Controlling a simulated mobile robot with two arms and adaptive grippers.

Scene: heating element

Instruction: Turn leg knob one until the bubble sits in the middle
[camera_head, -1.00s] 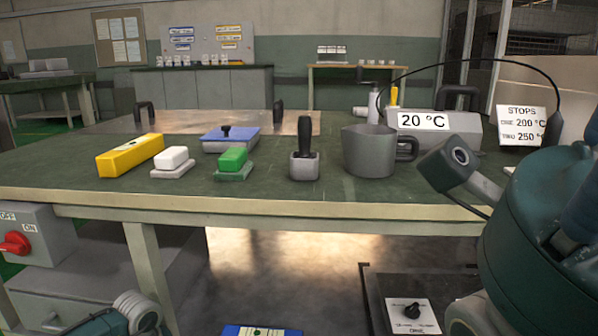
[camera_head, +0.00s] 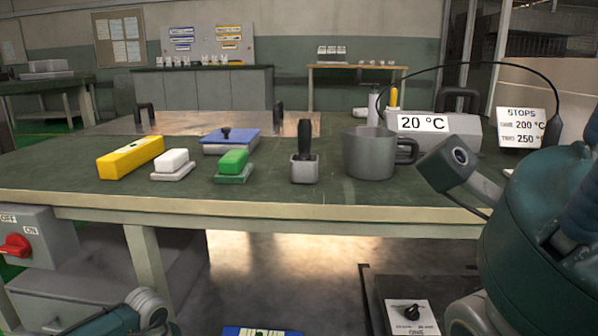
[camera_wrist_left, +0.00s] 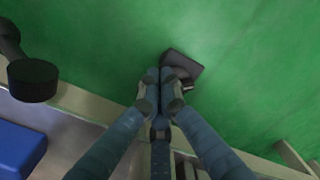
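In the left wrist view, my left gripper (camera_wrist_left: 162,84) points down with its two fingertips close together. The tips are over a dark square foot with a rounded dark part (camera_wrist_left: 186,72) on the green floor. The fingers cover part of it, so I cannot tell whether they grip a knob or are apart from it. In the head view, a blue piece with a white face and a small green mark (camera_head: 262,331) shows at the bottom edge, cut off. No bubble can be made out. My right gripper is outside both views; part of my right arm shows at the right.
A green-topped table (camera_head: 90,190) carries a yellow block (camera_head: 131,158), a metal mug (camera_head: 369,154) and a 20 °C display (camera_head: 423,123). A red switch (camera_head: 15,246) is at left. In the wrist view, a black round part (camera_wrist_left: 33,81) and a blue surface (camera_wrist_left: 16,148) are at left.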

